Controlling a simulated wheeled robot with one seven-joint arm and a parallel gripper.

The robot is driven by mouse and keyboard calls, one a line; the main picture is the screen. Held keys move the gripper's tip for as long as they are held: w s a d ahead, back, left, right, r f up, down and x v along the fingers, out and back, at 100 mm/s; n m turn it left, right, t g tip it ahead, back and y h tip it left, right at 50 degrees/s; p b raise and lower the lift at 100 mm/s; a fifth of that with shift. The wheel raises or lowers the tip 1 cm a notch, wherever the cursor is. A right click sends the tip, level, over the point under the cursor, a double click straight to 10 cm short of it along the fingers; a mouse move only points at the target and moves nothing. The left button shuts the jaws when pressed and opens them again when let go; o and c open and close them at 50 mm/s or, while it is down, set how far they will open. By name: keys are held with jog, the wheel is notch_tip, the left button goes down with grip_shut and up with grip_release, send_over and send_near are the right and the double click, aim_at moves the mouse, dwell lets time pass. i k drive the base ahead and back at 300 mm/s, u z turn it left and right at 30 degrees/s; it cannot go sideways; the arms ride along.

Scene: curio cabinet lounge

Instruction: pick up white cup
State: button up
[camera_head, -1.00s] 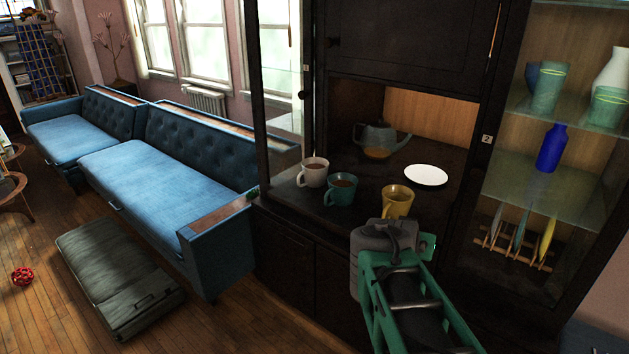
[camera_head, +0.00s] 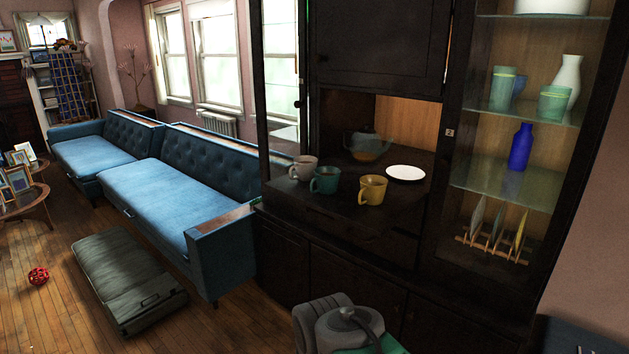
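The white cup (camera_head: 303,168) stands upright on the dark shelf of the cabinet (camera_head: 330,205), at the left end of a row of cups. A teal cup (camera_head: 324,181) stands just to its right, and a yellow cup (camera_head: 372,190) stands further right. My arm shows at the bottom edge of the head view, below the shelf and well apart from the cups. My gripper's fingers are not visible in this view.
A white plate (camera_head: 406,173) and a teapot (camera_head: 367,146) are behind the cups. A glass-shelved section with a blue bottle (camera_head: 520,147) is at the right. A blue sofa (camera_head: 165,195) and a grey suitcase (camera_head: 127,280) are at the left. Wooden floor is open there.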

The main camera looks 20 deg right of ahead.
aim_at(305, 166)
jog(key=u, duration=0.8)
jog(key=i, duration=1.4)
jog(key=z, duration=0.15)
